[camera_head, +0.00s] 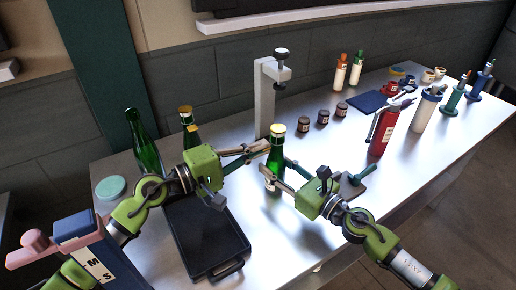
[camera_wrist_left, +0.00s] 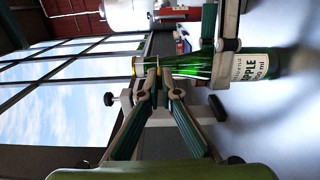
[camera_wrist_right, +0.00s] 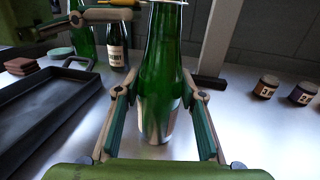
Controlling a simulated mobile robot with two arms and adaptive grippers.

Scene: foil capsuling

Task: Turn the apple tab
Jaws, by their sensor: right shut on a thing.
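The green apple bottle (camera_head: 276,152) stands upright on the steel table with a pale cap at its top. Its label reads APPLE in the left wrist view (camera_wrist_left: 250,67), where a gold band (camera_wrist_left: 134,66) rings the neck end. My right gripper (camera_head: 268,180) is shut around the bottle's body; its pads press both sides in the right wrist view (camera_wrist_right: 160,110). My left gripper (camera_head: 268,146) is at the bottle's top, fingertips close together beside the neck. Whether they touch or pinch the tab is not clear. The tab itself is hard to make out.
A black tray (camera_head: 177,222) lies in front of my left arm. Two green bottles (camera_head: 146,150) (camera_head: 188,130) stand behind it. A grey press stand (camera_head: 262,98) rises behind the apple bottle. Small jars (camera_head: 323,118) and a red bottle (camera_head: 383,130) stand to the right.

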